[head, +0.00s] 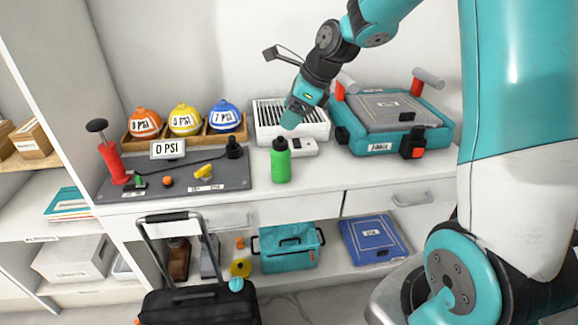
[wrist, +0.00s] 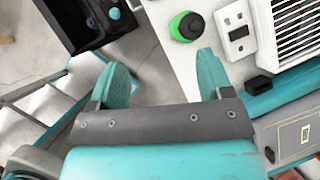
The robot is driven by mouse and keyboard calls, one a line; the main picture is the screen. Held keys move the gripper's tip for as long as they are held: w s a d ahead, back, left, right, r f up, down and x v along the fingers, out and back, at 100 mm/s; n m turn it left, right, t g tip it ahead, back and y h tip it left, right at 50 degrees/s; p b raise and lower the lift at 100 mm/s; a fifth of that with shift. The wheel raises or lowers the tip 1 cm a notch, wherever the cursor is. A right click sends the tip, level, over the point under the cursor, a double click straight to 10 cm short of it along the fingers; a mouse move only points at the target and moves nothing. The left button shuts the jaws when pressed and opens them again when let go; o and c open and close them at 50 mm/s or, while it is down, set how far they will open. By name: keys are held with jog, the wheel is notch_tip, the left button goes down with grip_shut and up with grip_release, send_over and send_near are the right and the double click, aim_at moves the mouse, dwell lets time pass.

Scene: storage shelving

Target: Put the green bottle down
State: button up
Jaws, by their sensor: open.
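The green bottle (head: 281,161) stands upright on the white countertop (head: 325,182), near its front edge. It has a black cap. In the wrist view the bottle (wrist: 187,27) shows from above, beyond the tip of the right finger and apart from it. My gripper (head: 291,117) is above the bottle and slightly to its right in the head view. In the wrist view my gripper (wrist: 157,75) has its two teal fingers spread wide, with nothing between them.
A white slatted unit (head: 290,122) stands behind the bottle. A teal case (head: 390,125) is to the right. A grey board (head: 220,183) with a red pump (head: 112,162) is to the left. A black suitcase (head: 200,303) stands in front of the counter.

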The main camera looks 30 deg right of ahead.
jog(key=s+a+r+n+g, duration=0.3)
jog(key=s+a+r+n, duration=0.1)
jog(key=s+a+n, duration=1.15)
jog(key=s+a+n+g, duration=0.1)
jog(key=s+a+n, duration=0.2)
jog(key=s+n, duration=0.9)
jog(key=n, duration=0.5)
jog(key=shift+s+a+r+g+y, duration=0.2)
jog(key=shift+s+g+y, duration=0.1)
jog(key=shift+s+g, duration=0.1)
